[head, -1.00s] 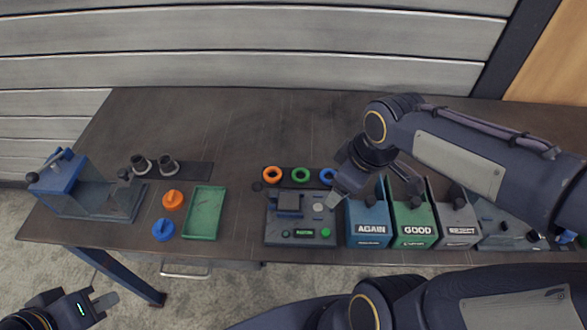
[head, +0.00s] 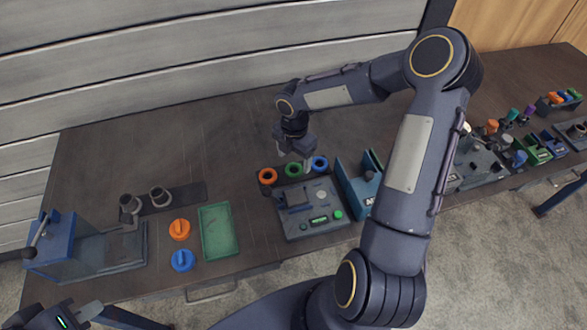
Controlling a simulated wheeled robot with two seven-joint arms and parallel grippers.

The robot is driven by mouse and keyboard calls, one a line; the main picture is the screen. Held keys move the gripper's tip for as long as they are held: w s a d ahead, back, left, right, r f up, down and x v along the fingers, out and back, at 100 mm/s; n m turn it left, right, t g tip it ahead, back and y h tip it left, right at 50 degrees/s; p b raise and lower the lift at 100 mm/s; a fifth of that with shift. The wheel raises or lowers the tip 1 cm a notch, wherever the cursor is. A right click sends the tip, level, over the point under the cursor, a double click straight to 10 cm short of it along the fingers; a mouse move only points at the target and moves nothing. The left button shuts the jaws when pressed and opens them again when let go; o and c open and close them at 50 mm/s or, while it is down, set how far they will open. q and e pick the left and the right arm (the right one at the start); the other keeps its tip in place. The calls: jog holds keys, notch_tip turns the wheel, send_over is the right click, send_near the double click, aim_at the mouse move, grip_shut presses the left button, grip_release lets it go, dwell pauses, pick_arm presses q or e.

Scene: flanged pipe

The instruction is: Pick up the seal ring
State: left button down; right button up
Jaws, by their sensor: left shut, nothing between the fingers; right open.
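Three seal rings sit in a row on a dark strip at the table's middle: an orange ring (head: 268,176), a green ring (head: 293,170) and a blue ring (head: 320,163). My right gripper (head: 297,160) is open and points down just above or behind the green ring and blue ring. Its exact height over them is hard to tell. No ring is seen between its fingers. My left gripper (head: 88,311) is shut and empty at the lower left, in front of the table edge.
A grey test device (head: 310,205) with a green button stands just in front of the rings. A blue bin (head: 357,185) is to its right, partly hidden by my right arm. A green tray (head: 219,230), orange cap (head: 180,229) and blue cap (head: 182,260) lie left.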

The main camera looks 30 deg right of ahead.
aim_at(294, 169)
jog(key=shift+f, duration=1.9)
jog(key=c, duration=1.1)
jog(key=shift+o, duration=0.2)
jog(key=shift+r, duration=0.15)
